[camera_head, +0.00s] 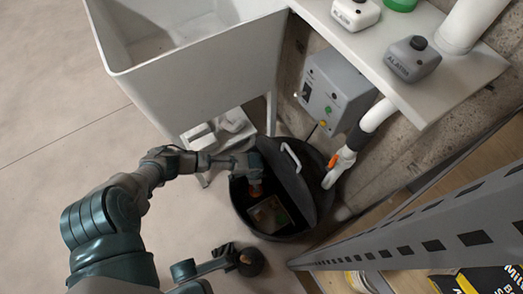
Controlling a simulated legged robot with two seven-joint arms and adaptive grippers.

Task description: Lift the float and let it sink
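A round black sump pit (251,226) is set in the floor at the middle of the camera_head view. A dark half-lid (285,178) with a pale handle covers part of it. A brownish square surface shows inside the pit. My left gripper (254,184) points down over the left part of the opening. A small orange-red piece (256,191), possibly the float, shows right at its fingertips. The gripper's body hides most of the fingers and this piece, so I cannot tell whether they are closed on it.
A pale sink (190,85) stands above and left of the pit. A grey control box (335,92) and a white pipe with an orange valve lever (334,161) are beside it. A shelf holds grey and white alarm units. A grey metal rack (430,225) fills the lower right. Floor at left is clear.

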